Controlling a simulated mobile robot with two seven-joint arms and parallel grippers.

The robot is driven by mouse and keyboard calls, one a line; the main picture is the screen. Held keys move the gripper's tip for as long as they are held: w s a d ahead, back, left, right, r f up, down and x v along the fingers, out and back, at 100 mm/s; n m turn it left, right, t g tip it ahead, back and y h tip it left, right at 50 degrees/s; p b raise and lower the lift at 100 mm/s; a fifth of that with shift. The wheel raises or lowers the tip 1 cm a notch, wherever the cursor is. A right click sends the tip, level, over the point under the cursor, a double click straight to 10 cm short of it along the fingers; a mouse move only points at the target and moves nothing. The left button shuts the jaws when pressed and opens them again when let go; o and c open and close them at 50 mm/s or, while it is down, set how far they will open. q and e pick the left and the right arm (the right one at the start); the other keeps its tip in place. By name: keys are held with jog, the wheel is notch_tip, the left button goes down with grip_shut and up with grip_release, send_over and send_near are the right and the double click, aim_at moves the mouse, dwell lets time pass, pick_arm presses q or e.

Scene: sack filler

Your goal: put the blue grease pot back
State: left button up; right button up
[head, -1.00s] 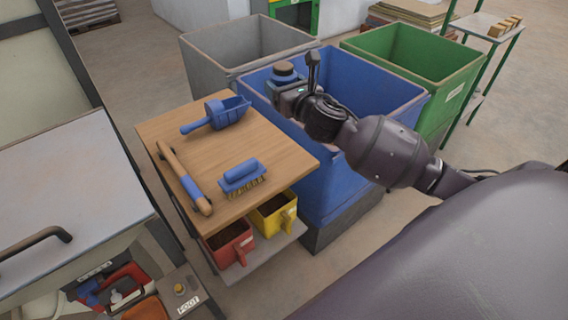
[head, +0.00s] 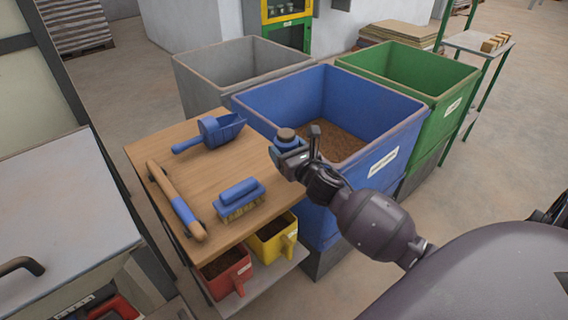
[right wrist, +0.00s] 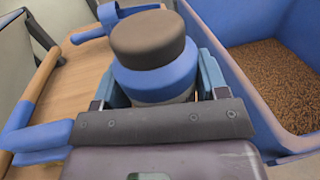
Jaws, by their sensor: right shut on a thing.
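The blue grease pot (right wrist: 152,72), with a brown-grey top, is upright between the fingers of my right gripper (right wrist: 155,92) in the right wrist view. In the head view the pot (head: 286,139) shows small in my right gripper (head: 290,157), which is shut on it. The gripper is over the right edge of the wooden table top (head: 150,140), beside the near left wall of the blue bin (head: 262,118). My left gripper is not in view.
On the table are a blue scoop (head: 212,132), a blue brush (head: 240,197) and a wood-and-blue handled bar (head: 178,203). Red (head: 225,270) and yellow (head: 272,240) bins sit on the shelf below. Grey (head: 205,90) and green (head: 440,75) bins flank the blue one. The table's right part is bare.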

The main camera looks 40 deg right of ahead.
jog(key=shift+f, duration=0.1)
notch_tip(320, 180, down, 4)
jog(key=shift+f+b, duration=0.1)
jog(key=shift+b, duration=0.65)
jog(key=shift+f, duration=0.1)
jog(key=o, duration=1.1)
